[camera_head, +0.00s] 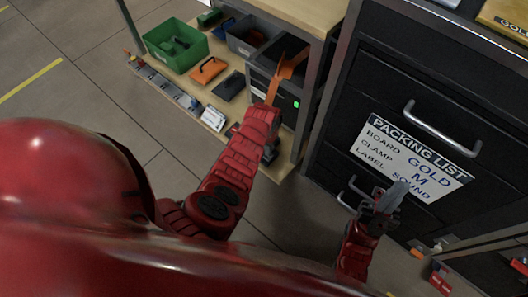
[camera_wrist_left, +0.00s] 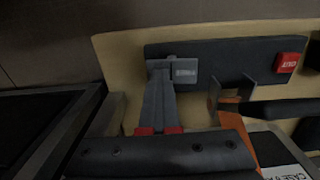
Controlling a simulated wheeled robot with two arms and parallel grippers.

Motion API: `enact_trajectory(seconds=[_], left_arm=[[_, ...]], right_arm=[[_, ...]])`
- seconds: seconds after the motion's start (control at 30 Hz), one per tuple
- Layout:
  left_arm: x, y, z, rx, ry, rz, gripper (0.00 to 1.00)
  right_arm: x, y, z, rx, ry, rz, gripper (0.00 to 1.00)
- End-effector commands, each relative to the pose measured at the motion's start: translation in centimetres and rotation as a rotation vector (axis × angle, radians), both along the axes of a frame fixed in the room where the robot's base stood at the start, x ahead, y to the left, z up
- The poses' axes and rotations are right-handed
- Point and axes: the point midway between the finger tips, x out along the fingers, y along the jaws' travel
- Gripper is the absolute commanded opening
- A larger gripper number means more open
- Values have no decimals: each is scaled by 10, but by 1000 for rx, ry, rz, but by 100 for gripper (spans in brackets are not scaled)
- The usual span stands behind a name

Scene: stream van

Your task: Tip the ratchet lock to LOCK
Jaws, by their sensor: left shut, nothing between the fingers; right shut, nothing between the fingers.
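In the left wrist view, a dark plate (camera_wrist_left: 225,62) carries a small grey block (camera_wrist_left: 184,70) with lettering too small to read and a red label (camera_wrist_left: 287,63). An orange strap (camera_wrist_left: 240,120) runs up to a dark bracket on the plate; it also shows in the head view (camera_head: 292,66). I cannot tell which part is the ratchet lock or how it is tipped. My left gripper (camera_wrist_left: 160,65) is shut and empty, its tips at the left edge of the grey block; contact is unclear. My right gripper (camera_head: 391,196) is shut and empty before the drawers.
A black drawer cabinet (camera_head: 350,95) with a packing list sign (camera_head: 412,160) stands at the right. A wooden shelf holds a green bin (camera_head: 174,45), a grey bin (camera_head: 250,36) and an orange case (camera_head: 208,70). Open floor lies at the left.

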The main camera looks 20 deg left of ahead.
Motion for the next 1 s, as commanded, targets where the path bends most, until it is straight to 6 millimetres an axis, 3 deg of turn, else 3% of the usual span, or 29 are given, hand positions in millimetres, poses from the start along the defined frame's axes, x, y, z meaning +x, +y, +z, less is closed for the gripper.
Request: enact_trajectory(seconds=[0.2,1.0], left_arm=[[0,1,0,2,-2,0,0],[0,0,70,0,0,0,0]], right_arm=[[-3,0,2,-23,-17,-1,0],[0,0,62,2,2,1,0]])
